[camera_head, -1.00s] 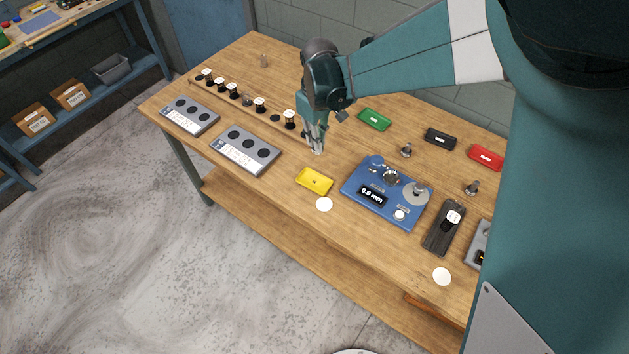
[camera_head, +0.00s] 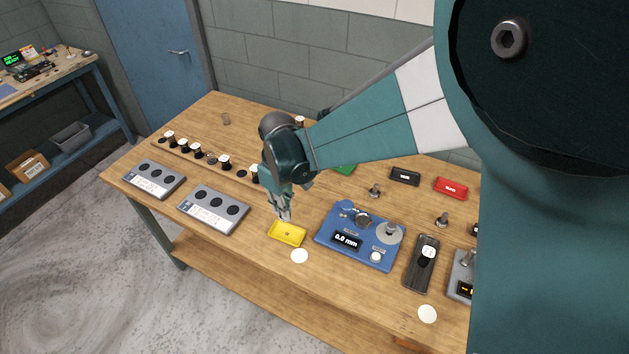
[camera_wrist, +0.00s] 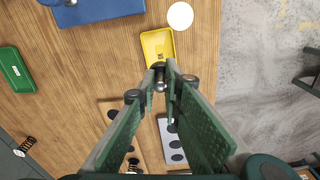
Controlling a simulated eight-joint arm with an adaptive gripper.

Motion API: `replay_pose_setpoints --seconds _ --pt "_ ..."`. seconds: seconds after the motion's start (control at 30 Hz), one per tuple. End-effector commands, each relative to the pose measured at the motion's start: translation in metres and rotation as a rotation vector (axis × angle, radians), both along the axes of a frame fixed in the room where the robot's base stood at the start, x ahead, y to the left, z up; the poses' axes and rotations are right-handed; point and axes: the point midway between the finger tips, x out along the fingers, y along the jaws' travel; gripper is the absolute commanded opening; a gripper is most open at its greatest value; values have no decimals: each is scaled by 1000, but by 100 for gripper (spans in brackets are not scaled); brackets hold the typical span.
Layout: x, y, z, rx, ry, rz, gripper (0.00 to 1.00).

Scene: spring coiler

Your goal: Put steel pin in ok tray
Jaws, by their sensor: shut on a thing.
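My gripper (camera_head: 284,214) is at the back edge of the yellow tray (camera_head: 287,234). In the wrist view my gripper (camera_wrist: 161,84) is shut on the small grey steel pin (camera_wrist: 160,77), at the tray's edge; the fingers hide part of the pin. Whether the pin touches the tray I cannot tell. A green tray (camera_head: 345,169) is partly behind my arm, and it also shows in the wrist view (camera_wrist: 16,70). A black tray (camera_head: 405,176) and a red tray (camera_head: 451,188) stand at the back right. The tray labels are too small to read.
A blue gauge (camera_head: 360,237) reading 0.0 mm stands right of the yellow tray. A white disc (camera_head: 299,256) lies in front of that tray. Two grey panels (camera_head: 213,209) with dark round spots are at the left. A row of springs (camera_head: 196,149) stands behind them.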

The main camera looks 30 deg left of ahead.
Motion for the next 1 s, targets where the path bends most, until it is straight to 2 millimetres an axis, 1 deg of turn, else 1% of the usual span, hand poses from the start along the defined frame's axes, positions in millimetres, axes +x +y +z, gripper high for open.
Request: replay_pose_setpoints --seconds 0.2,0.3,0.4,0.83,1.0 --pt "0 0 -30 0 0 0 0" --pt "0 0 -41 0 0 0 0" --pt "0 0 -48 0 0 0 0" --pt "0 0 -52 0 0 0 0" --pt "0 0 -63 0 0 0 0"
